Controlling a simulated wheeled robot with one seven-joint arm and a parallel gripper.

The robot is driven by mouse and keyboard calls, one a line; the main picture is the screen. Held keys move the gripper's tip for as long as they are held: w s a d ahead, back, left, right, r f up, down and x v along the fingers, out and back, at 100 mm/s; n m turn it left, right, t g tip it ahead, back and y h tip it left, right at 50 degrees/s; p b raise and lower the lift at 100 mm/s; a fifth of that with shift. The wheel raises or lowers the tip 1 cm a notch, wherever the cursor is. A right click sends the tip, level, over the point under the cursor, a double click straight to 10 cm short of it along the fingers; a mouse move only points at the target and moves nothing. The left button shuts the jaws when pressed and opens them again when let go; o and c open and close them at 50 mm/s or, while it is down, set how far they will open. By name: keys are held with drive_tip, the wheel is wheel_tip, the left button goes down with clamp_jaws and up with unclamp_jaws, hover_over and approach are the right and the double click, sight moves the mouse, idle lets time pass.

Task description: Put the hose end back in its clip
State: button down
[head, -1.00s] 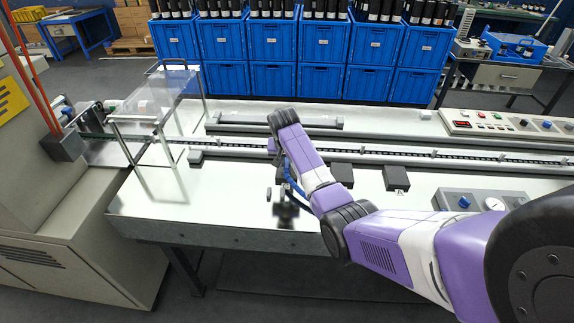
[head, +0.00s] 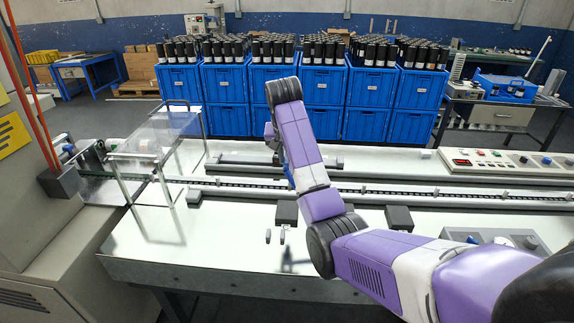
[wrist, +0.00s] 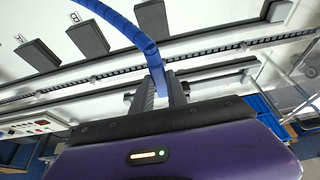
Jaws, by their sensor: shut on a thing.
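A blue hose (wrist: 115,20) curves down from the top of the wrist view to my gripper (wrist: 161,88). The gripper is shut on the hose near its end, and the fingers partly hide that end. In the head view my arm covers the gripper and most of the hose; only a sliver of blue hose (head: 290,176) shows beside the arm. I cannot tell which fitting, if any, is the clip.
A conveyor chain (head: 380,194) runs across the pale bench (head: 200,240). A clear guard on posts (head: 160,135) stands at the left. Stacked blue crates (head: 225,85) with dark bottles line the back. A control panel (head: 500,160) is at the right.

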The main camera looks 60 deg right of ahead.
idle(0.3)
drive_tip(key=shift+f+b, duration=2.85)
drive_tip(key=shift+f, duration=5.7)
drive_tip(key=shift+a, duration=0.1)
drive_tip(key=shift+a+r+p, duration=0.15)
drive_tip(key=shift+a+p, duration=0.2)
drive_tip(key=shift+p, duration=0.15)
drive_tip(key=shift+s+a+p, duration=0.2)
drive_tip(key=shift+a+p, duration=0.45)
drive_tip(key=shift+a, duration=0.05)
drive_tip(key=a+p, duration=0.2)
drive_tip(key=a, duration=0.1)
drive_tip(key=s+a+p, duration=0.1)
drive_tip(key=a+p, duration=0.1)
drive_tip(key=a, duration=0.2)
drive_tip(key=s+a+p, duration=0.1)
drive_tip(key=a+p, duration=0.2)
drive_tip(key=shift+a, duration=0.2)
drive_tip(key=shift+s+a+p, duration=0.1)
drive_tip(key=shift+a+p, duration=0.3)
drive_tip(key=shift+a, duration=0.3)
drive_tip(key=shift+p, duration=0.35)
